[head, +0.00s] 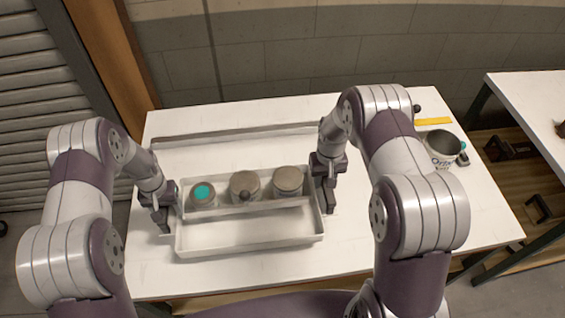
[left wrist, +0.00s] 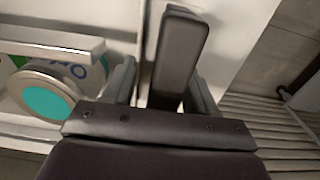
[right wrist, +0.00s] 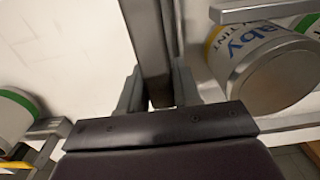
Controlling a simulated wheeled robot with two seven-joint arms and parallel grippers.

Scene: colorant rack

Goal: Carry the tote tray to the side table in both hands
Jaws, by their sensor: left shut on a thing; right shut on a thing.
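The grey tote tray (head: 250,228) is on the white table in the head view. A divider splits it lengthwise; the front compartment is empty. I cannot tell whether the tray touches the table.
The white worktable (head: 400,240) has a low rail (head: 235,133) behind the tray. A labelled can (head: 443,150) and a yellow strip (head: 433,121) are at its right. A second white-topped table (head: 530,100) stands further right across a gap. A block wall is behind.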

